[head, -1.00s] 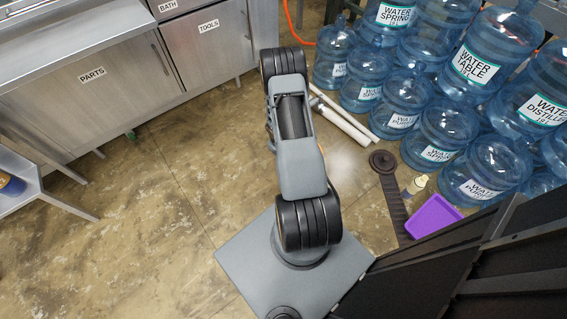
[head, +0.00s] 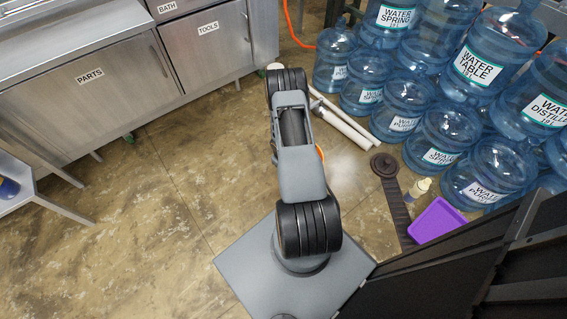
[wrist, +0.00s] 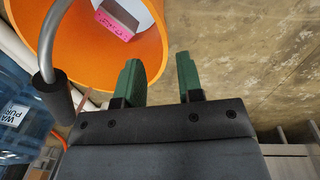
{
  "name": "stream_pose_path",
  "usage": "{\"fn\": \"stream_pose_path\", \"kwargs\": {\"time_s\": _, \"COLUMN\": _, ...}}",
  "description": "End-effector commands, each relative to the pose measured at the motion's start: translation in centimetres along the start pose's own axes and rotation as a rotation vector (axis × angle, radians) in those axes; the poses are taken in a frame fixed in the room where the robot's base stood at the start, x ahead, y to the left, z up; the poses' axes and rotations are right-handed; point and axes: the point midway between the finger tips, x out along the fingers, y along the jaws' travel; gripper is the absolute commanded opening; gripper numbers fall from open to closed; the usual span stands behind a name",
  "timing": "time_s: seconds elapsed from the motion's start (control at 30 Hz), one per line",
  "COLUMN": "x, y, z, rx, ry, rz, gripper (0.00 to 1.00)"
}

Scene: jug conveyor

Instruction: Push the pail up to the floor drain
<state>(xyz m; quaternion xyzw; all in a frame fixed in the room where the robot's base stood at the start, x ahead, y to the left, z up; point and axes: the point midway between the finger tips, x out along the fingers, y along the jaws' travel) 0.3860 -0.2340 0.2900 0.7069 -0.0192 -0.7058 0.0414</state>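The pail is bright orange with a grey metal handle and a dark grip. In the head view only a sliver of orange (head: 320,152) shows beside my arm, which hides the gripper. I cannot make out the floor drain.
Large blue water jugs (head: 405,95) crowd the upper right. White pipes (head: 340,122), a dark strap-like tool (head: 391,190), a small bottle (head: 417,188) and a purple bin (head: 436,221) lie before them. Steel cabinets (head: 90,100) line the upper left. The floor at left centre is clear.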

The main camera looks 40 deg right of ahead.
Motion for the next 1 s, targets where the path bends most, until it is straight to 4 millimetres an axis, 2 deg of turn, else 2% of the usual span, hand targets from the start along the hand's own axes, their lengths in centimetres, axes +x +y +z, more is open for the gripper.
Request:
{"fn": "stream_pose_path", "kwargs": {"time_s": 0.03, "x": 1.5, "y": -0.1, "z": 0.1, "rx": 0.0, "ry": -0.001, "rz": -0.001, "gripper": 0.34}}
{"fn": "stream_pose_path", "kwargs": {"time_s": 0.2, "x": 4.5, "y": 0.0, "z": 0.1, "rx": 0.0, "ry": -0.001, "rz": 0.0, "gripper": 0.34}}
{"fn": "stream_pose_path", "kwargs": {"time_s": 0.5, "x": 8.2, "y": 0.0, "z": 0.1, "rx": 0.001, "ry": -0.001, "rz": 0.0, "gripper": 0.34}}
{"fn": "stream_pose_path", "kwargs": {"time_s": 0.73, "x": 9.4, "y": 0.0, "z": 0.0, "rx": 0.0, "ry": -0.001, "rz": 0.0, "gripper": 0.34}}
{"fn": "stream_pose_path", "kwargs": {"time_s": 1.0, "x": 9.6, "y": 0.0, "z": 0.0, "rx": 0.0, "ry": 0.0, "rz": 0.0, "gripper": 0.34}}
